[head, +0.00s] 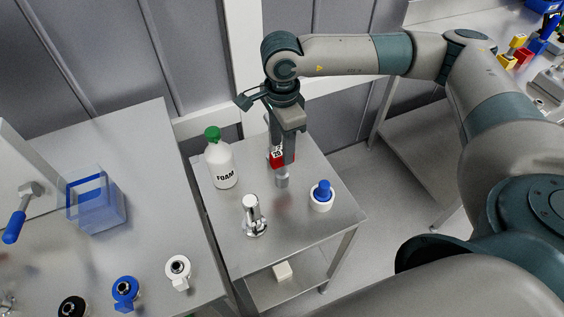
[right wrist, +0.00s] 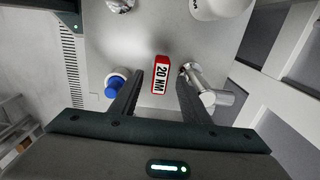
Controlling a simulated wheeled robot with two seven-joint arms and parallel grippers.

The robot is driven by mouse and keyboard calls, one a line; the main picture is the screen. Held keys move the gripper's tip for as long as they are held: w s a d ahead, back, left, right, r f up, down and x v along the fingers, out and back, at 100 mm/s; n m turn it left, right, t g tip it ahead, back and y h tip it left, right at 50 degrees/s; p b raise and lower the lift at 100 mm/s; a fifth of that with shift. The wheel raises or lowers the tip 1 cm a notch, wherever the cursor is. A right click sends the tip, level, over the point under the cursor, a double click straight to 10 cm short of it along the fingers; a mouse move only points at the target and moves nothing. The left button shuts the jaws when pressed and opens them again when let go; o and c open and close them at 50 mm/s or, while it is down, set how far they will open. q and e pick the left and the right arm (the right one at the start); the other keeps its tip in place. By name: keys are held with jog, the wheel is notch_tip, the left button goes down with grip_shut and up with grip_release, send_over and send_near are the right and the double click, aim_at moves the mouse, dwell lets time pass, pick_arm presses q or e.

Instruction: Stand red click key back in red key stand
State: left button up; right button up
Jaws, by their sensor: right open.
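The red click key, a red block with a white "20 NM" label (right wrist: 160,74), shows between my right gripper's fingers in the right wrist view, with visible gaps to both. In the head view its red part (head: 277,158) is partly hidden by my right gripper (head: 283,165). My right gripper is open and points down over the small steel table. A shiny metal cylinder (right wrist: 215,98) shows beside the right-hand finger in the wrist view; I cannot tell whether it belongs to the key. I cannot clearly identify the red key stand. My left gripper is out of view.
The small table (head: 325,225) also bears a FOAM bottle (head: 222,165), a chrome fitting (head: 254,215) and a blue-topped white pot (head: 321,196). The left bench holds a clear blue box (head: 97,205) and white (head: 178,270) and blue (head: 125,291) round holders. Coloured items (head: 522,57) stand far right.

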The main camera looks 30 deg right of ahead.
aim_at(282, 168)
jog(key=shift+f+p, duration=0.3)
jog(key=shift+p, duration=0.05)
notch_tip(282, 168, down, 2)
jog(key=shift+f+p, duration=0.1)
jog(key=shift+p, duration=0.4)
jog(key=shift+f, duration=0.5)
grip_shut()
